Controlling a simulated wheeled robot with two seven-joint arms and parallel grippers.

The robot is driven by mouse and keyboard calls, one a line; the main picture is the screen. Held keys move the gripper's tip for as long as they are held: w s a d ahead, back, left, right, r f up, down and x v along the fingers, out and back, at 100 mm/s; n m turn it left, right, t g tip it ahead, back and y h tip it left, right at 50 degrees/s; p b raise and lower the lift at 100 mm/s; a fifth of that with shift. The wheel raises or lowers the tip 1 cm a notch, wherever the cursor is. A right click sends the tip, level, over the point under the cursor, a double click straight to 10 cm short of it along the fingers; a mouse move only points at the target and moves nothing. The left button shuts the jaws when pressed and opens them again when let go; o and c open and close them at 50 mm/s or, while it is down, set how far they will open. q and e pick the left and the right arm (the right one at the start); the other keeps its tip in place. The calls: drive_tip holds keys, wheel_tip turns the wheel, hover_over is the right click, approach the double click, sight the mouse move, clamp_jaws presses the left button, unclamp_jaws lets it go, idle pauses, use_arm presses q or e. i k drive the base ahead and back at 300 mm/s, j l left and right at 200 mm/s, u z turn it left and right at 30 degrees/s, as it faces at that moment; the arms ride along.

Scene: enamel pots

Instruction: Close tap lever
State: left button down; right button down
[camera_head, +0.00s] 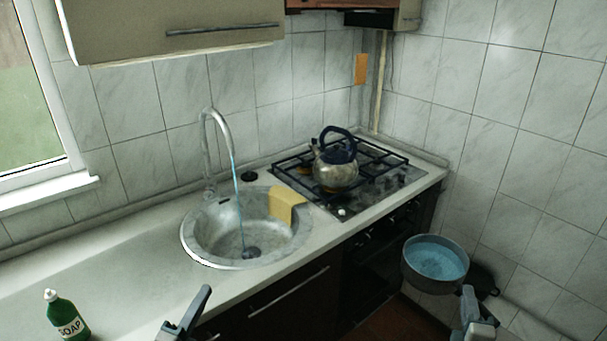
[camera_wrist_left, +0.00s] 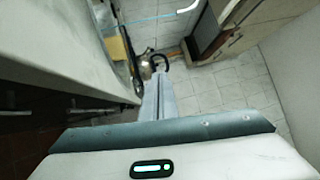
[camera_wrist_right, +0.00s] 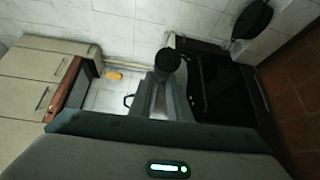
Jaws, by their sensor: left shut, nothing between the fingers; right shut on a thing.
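The curved metal tap (camera_head: 213,135) stands behind the round sink (camera_head: 190,240). A thin blue stream of water (camera_head: 235,175) runs from its spout into the basin; it also shows in the left wrist view (camera_wrist_left: 160,17). The lever is too small to make out near the tap's base. My left gripper (camera_head: 205,291), (camera_wrist_left: 161,77) is shut and empty, in front of the counter and apart from the tap. My right gripper (camera_head: 467,291) is shut on a grey pot (camera_head: 407,272) of blue water, held off the counter's right end. A dark round part shows at its fingertips (camera_wrist_right: 167,75).
A kettle (camera_head: 335,168) stands on the gas hob (camera_head: 385,190) right of the sink. A yellow cloth (camera_head: 285,205) hangs on the sink rim. A green soap bottle (camera_head: 67,316) stands at front left. The counter (camera_head: 120,245) between is clear.

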sight(204, 172)
drive_tip(key=i+j, duration=0.2)
drive_tip(key=i, duration=0.25)
drive_tip(key=i+j, duration=0.2)
drive_tip(key=i, duration=0.25)
drive_tip(key=i+j, duration=0.2)
drive_tip(key=i, duration=0.2)
